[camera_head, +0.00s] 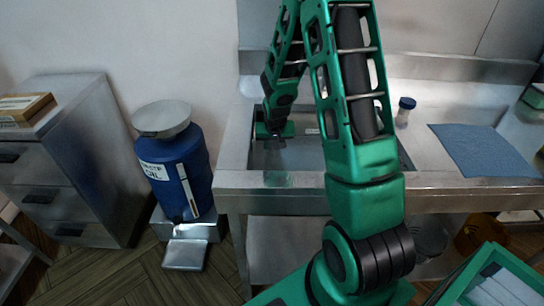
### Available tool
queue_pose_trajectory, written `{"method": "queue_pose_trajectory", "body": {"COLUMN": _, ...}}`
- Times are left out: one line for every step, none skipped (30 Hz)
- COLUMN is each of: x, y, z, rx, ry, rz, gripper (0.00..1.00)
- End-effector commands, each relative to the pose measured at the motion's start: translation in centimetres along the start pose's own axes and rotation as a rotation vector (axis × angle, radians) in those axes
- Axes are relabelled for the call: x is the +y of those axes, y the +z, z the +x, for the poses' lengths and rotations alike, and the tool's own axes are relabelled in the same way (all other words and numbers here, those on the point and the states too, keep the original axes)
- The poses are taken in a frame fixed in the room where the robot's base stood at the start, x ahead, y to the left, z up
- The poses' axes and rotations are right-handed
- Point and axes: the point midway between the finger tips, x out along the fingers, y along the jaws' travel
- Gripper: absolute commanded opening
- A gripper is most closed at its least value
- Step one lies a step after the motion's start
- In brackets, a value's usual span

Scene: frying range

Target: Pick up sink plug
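A steel sink basin (302,157) is set into the left part of the steel counter. My green arm reaches over the counter, and my gripper (277,141) points down at the back left of the basin. The fingertips are small and dark against the basin, so I cannot tell whether they are open or shut, or whether they hold anything. I cannot make out the sink plug; my arm hides the right part of the basin.
A blue drum (178,172) with a metal bowl (161,117) on top stands left of the counter. A blue cloth (486,150) and a blue-capped jar (404,112) are on the counter's right side. A steel drawer cabinet (85,160) stands far left.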

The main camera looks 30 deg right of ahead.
Motion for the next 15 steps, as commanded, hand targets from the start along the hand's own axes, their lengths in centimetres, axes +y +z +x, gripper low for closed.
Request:
{"method": "queue_pose_trajectory", "body": {"x": 0.0, "y": 0.02, "z": 0.27, "rx": 0.0, "ry": 0.0, "rz": 0.0, "gripper": 0.3}}
{"method": "queue_pose_trajectory", "body": {"x": -0.01, "y": 0.01, "z": 0.37, "rx": 0.0, "ry": 0.0, "rz": 0.0, "gripper": 0.3}}
{"method": "queue_pose_trajectory", "body": {"x": -0.01, "y": 0.0, "z": 0.44, "rx": 0.0, "ry": 0.0, "rz": 0.0, "gripper": 0.3}}
{"method": "queue_pose_trajectory", "body": {"x": -0.02, "y": -0.01, "z": 0.46, "rx": 0.001, "ry": 0.0, "rz": 0.0, "gripper": 0.3}}
{"method": "queue_pose_trajectory", "body": {"x": -0.02, "y": -0.02, "z": 0.46, "rx": 0.001, "ry": 0.0, "rz": 0.0, "gripper": 0.3}}
{"method": "queue_pose_trajectory", "body": {"x": -0.02, "y": -0.03, "z": 0.45, "rx": 0.001, "ry": 0.0, "rz": 0.0, "gripper": 0.3}}
{"method": "queue_pose_trajectory", "body": {"x": -0.03, "y": -0.03, "z": 0.44, "rx": 0.001, "ry": 0.0, "rz": 0.0, "gripper": 0.3}}
{"method": "queue_pose_trajectory", "body": {"x": -0.03, "y": -0.03, "z": 0.43, "rx": 0.001, "ry": 0.0, "rz": 0.0, "gripper": 0.3}}
{"method": "queue_pose_trajectory", "body": {"x": -0.03, "y": -0.02, "z": 0.43, "rx": 0.001, "ry": 0.0, "rz": 0.0, "gripper": 0.3}}
{"method": "queue_pose_trajectory", "body": {"x": -0.03, "y": -0.03, "z": 0.42, "rx": 0.001, "ry": 0.0, "rz": 0.0, "gripper": 0.23}}
{"method": "queue_pose_trajectory", "body": {"x": -0.03, "y": -0.02, "z": 0.42, "rx": 0.001, "ry": 0.0, "rz": 0.0, "gripper": 0.15}}
{"method": "queue_pose_trajectory", "body": {"x": -0.03, "y": -0.02, "z": 0.42, "rx": 0.001, "ry": 0.0, "rz": -0.001, "gripper": 0.06}}
{"method": "queue_pose_trajectory", "body": {"x": -0.03, "y": -0.03, "z": 0.41, "rx": 0.001, "ry": 0.0, "rz": 0.0, "gripper": 0.0}}
{"method": "queue_pose_trajectory", "body": {"x": -0.03, "y": -0.02, "z": 0.41, "rx": 0.001, "ry": 0.0, "rz": -0.001, "gripper": 0.0}}
{"method": "queue_pose_trajectory", "body": {"x": -0.03, "y": -0.02, "z": 0.41, "rx": 0.001, "ry": 0.0, "rz": 0.0, "gripper": 0.0}}
